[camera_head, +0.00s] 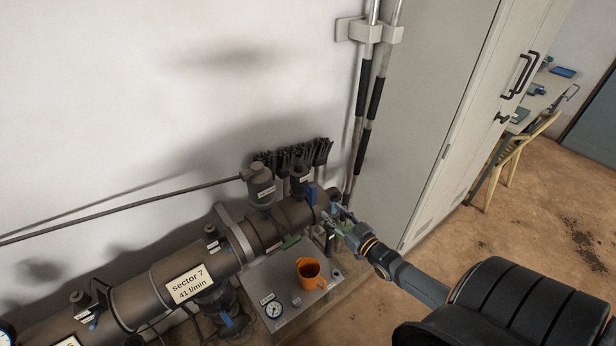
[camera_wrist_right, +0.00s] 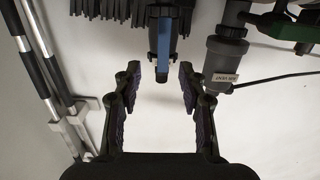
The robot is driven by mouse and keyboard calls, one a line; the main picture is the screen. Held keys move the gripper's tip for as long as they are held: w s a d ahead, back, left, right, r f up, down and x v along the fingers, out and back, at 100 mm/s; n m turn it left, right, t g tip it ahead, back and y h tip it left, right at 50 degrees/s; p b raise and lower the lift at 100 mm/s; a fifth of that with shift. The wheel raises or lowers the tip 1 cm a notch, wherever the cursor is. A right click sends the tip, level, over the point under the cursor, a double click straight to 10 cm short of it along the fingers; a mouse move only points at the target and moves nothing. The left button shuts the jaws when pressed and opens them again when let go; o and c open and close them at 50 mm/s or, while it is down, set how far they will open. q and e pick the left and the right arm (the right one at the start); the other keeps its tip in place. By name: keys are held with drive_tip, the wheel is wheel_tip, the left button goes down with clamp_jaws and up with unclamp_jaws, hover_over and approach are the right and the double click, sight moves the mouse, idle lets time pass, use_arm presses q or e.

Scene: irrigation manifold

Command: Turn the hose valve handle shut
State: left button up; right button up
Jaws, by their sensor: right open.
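A blue lever handle (camera_wrist_right: 164,45) on a dark valve body shows ahead of my right gripper in the right wrist view. In the head view the blue handle (camera_head: 312,195) is at the right end of the dark manifold pipe (camera_head: 290,214). I cannot read a hose label on it. My right gripper (camera_wrist_right: 160,82) is open and empty, its fingers on either side of the line to the handle, apart from it. In the head view my right gripper (camera_head: 341,221) is just right of the pipe end. My left gripper is not in view.
An air vent (camera_wrist_right: 222,62) and a green handle (camera_wrist_right: 285,28) are beside the valve. An orange mug (camera_head: 310,274) stands on a grey panel (camera_head: 272,280) with a gauge. Poles (camera_head: 369,110) and a grey cabinet (camera_head: 425,110) stand behind.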

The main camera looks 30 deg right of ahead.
sight(314, 192)
drive_tip(key=w, duration=0.3)
drive_tip(key=w+r+b, duration=0.1)
drive_tip(key=w, duration=0.2)
drive_tip(key=w+a+r+b, duration=0.1)
drive_tip(key=w, duration=0.2)
drive_tip(key=shift+w+a, duration=0.1)
drive_tip(key=shift+w, duration=0.25)
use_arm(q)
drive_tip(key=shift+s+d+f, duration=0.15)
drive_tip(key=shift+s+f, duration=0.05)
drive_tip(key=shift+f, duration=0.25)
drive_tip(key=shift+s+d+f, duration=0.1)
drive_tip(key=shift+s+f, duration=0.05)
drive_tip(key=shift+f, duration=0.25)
use_arm(e)
drive_tip(key=shift+w, duration=0.55)
clamp_jaws()
